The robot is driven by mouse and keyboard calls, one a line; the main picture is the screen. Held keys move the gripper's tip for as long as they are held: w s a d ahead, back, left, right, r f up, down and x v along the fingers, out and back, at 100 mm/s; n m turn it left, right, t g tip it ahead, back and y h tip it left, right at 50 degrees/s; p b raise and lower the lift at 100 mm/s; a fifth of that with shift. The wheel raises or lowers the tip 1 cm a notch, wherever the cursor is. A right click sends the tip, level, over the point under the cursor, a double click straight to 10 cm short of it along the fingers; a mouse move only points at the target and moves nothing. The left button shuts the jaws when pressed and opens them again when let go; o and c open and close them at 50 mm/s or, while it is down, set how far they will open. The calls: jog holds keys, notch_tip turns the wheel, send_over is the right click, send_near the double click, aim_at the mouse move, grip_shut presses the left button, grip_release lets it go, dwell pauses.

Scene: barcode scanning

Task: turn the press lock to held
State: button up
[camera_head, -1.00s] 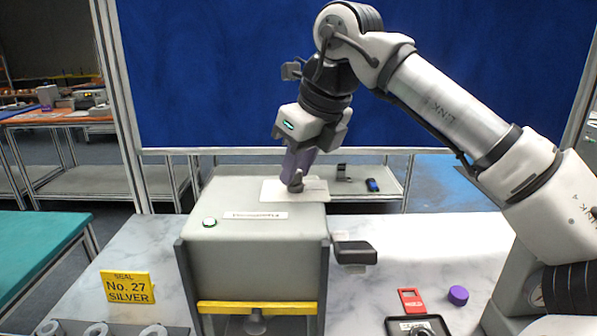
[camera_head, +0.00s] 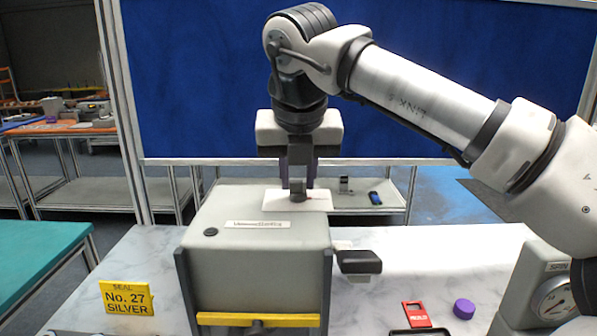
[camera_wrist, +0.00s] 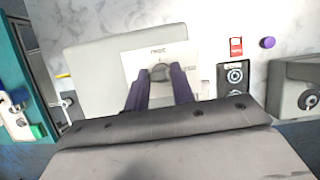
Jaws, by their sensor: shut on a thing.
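The grey press (camera_head: 255,270) stands on the marble-topped bench with a yellow bar across its front. On its top is a white label plate (camera_head: 318,201) carrying the dark lock knob (camera_head: 297,192). My gripper (camera_head: 298,184) points straight down from above, with its dark purple fingers on either side of the knob, shut on it. In the wrist view the knob (camera_wrist: 160,72) shows between the fingertips, at the middle of the plate (camera_wrist: 141,60). The plate's lettering beyond the knob is too small to read surely, and its near part is hidden by the fingers.
A dark handle (camera_head: 358,262) juts from the press's right side. A small round indicator (camera_head: 211,232) on its top is dark. A yellow sign (camera_head: 127,297) stands at left. A red tag (camera_head: 415,314) and purple cap (camera_head: 464,309) lie at right, near a grey dial box (camera_head: 540,285).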

jog(key=shift+m, duration=0.4)
jog(key=o, duration=1)
jog(key=p+v, duration=0.1)
jog(key=v, duration=0.6)
jog(key=p+v, duration=0.2)
jog(key=v, duration=0.4)
jog(key=shift+s+a+r+p, duration=0.1)
jog(key=shift+a+r+p, duration=0.1)
jog(key=shift+r+p, duration=0.15)
